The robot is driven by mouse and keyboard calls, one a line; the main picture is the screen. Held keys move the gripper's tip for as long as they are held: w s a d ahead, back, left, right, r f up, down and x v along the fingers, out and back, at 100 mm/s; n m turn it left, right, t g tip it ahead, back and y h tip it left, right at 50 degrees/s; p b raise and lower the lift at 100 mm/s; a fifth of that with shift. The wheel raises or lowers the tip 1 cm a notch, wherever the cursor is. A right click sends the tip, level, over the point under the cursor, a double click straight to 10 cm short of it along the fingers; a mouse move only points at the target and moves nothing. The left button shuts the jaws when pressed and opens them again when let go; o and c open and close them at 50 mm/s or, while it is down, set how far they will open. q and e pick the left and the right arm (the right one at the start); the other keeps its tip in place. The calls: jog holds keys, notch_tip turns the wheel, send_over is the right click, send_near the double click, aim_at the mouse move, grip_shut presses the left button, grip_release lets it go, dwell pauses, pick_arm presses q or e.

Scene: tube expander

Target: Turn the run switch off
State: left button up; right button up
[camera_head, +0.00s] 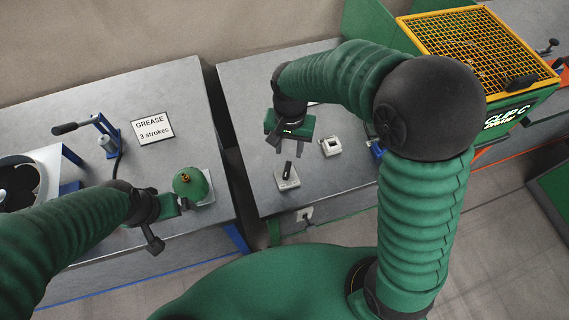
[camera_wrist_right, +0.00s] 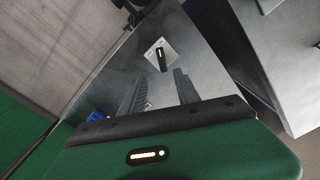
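The run switch (camera_head: 288,177) is a small pale plate with a black lever, near the front edge of the right-hand grey table. In the right wrist view its plate and black lever (camera_wrist_right: 161,53) lie just beyond the fingertips. My right gripper (camera_head: 290,148) hangs above and behind the switch, fingers pointing down and apart with nothing between them. The wrist view also shows its two fingers (camera_wrist_right: 162,75) apart, not touching the switch. My left gripper (camera_head: 182,203) is beside a green dome (camera_head: 190,183) on the left table; its fingers are too unclear to read.
A white box-shaped fitting (camera_head: 331,147) stands right of the switch. A grease sign (camera_head: 153,128) and a blue lever device (camera_head: 105,132) are on the left table (camera_head: 165,85). A yellow mesh guard (camera_head: 475,42) stands at the right. A gap separates the tables.

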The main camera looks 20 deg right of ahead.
aim_at(287, 168)
jog(key=f, duration=0.5)
jog(key=w+f, duration=0.1)
jog(key=f, duration=0.2)
jog(key=shift+d+f, duration=0.1)
jog(key=shift+d, duration=0.1)
jog(key=f, duration=0.2)
jog(key=a+f, duration=0.1)
jog(key=f, duration=0.2)
jog(key=shift+s, duration=0.15)
jog(key=shift+d+f, duration=0.15)
jog(key=shift+d, duration=0.2)
jog(key=shift+c, duration=0.7)
jog(key=c, duration=0.5)
jog(key=shift+a, duration=0.2)
grip_shut()
